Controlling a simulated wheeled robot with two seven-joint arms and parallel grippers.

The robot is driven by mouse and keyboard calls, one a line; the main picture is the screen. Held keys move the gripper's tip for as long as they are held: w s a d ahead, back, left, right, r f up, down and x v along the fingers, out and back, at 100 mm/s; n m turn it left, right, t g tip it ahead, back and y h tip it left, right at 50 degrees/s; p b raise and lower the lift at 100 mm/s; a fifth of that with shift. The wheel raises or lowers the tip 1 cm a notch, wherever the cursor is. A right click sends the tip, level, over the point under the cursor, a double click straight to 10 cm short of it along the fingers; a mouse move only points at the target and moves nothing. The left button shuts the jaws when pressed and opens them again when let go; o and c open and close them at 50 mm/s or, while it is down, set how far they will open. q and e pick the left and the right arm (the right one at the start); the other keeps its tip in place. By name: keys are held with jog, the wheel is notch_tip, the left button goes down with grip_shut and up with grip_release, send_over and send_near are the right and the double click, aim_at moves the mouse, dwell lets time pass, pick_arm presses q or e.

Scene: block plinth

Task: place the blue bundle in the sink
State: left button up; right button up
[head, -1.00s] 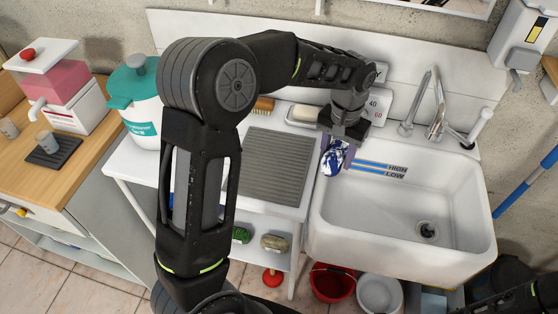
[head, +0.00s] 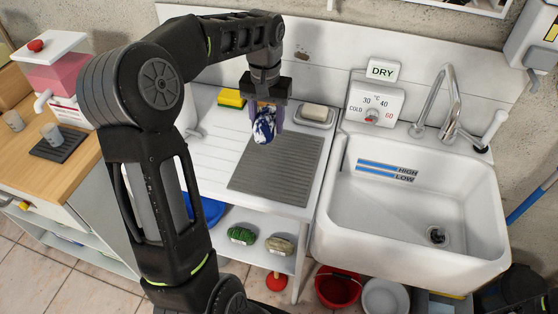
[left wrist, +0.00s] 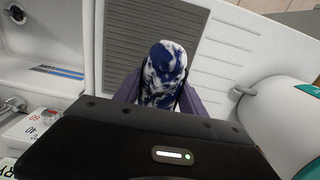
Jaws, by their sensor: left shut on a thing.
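The blue bundle (head: 264,129), blue and white, is held in my left gripper (head: 267,117). The gripper is shut on it and holds it over the far part of the grey ridged mat, left of the sink. The bundle also shows in the left wrist view (left wrist: 163,72), between the purple fingers, with the mat behind it. The white sink (head: 385,215) is on the right in the head view. Its basin looks empty, with a dark drain at the bottom. The sink's edge also shows at the left of the wrist view (left wrist: 28,48). My right gripper is not in view.
The grey mat (head: 275,172) lies on the white drainboard. A soap dish (head: 314,120) and a yellow sponge (head: 231,97) stand behind it. The tap (head: 445,100) rises behind the sink. Green (head: 241,236) and beige (head: 279,245) bundles lie on the shelf below.

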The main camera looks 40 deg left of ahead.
pick_arm(q)
jog(key=p, duration=0.1)
send_over(269, 158)
notch_tip(269, 158, down, 6)
jog(key=shift+a+f, duration=0.1)
jog(key=shift+f, duration=0.1)
notch_tip(269, 158, down, 3)
jog(key=shift+r+p, duration=0.1)
jog(key=shift+p, duration=0.3)
jog(key=shift+f, duration=0.4)
